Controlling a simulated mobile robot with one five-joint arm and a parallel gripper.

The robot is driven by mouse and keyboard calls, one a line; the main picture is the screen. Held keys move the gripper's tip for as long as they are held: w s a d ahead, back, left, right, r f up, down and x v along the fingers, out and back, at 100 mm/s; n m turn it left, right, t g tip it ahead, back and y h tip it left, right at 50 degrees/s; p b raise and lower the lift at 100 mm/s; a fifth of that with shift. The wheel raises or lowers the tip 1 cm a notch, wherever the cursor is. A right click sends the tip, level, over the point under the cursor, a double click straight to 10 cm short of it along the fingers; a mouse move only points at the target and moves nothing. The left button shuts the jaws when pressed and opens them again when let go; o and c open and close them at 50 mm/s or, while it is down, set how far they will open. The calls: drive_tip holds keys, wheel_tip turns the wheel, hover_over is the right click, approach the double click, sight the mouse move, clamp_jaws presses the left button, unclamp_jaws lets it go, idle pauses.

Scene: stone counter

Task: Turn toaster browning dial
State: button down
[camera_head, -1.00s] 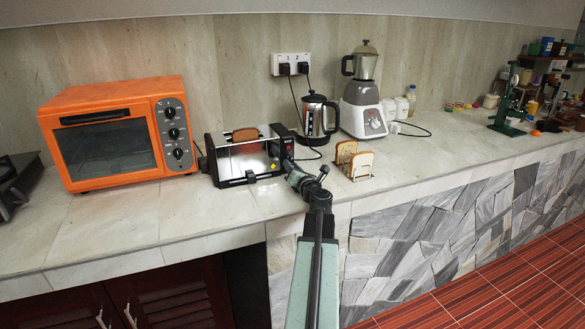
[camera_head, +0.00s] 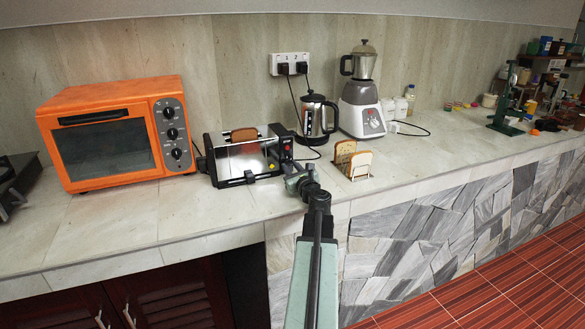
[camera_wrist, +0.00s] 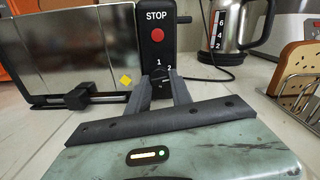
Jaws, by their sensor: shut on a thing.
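The toaster (camera_head: 236,162) is a shiny chrome box with a slice of bread (camera_head: 244,134) in its top slot. Its black end panel (camera_wrist: 158,35) carries the word STOP, a red button (camera_wrist: 157,35) and the numbers 1 and 2. The dark browning dial (camera_wrist: 161,74) is low on that panel, mostly hidden by the fingers. My gripper (camera_wrist: 163,79) is shut on the dial, one finger on each side. In the head view my gripper (camera_head: 290,172) is at the toaster's right end, and the dial cannot be made out there.
An orange oven (camera_head: 110,135) stands left of the toaster. A steel kettle (camera_head: 314,120) and a blender (camera_head: 362,95) stand behind to the right. A rack with bread slices (camera_head: 353,160) is close to my arm's right. The counter in front of the toaster is clear.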

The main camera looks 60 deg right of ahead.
drive_tip(key=shift+w+a+n, duration=0.1)
drive_tip(key=shift+w+n, duration=0.05)
drive_tip(key=shift+n, duration=1.75)
drive_tip(key=c, duration=1.1)
unclamp_jaws()
drive_tip(key=shift+c, duration=0.2)
drive_tip(key=v, duration=0.8)
drive_tip(key=shift+r, duration=0.15)
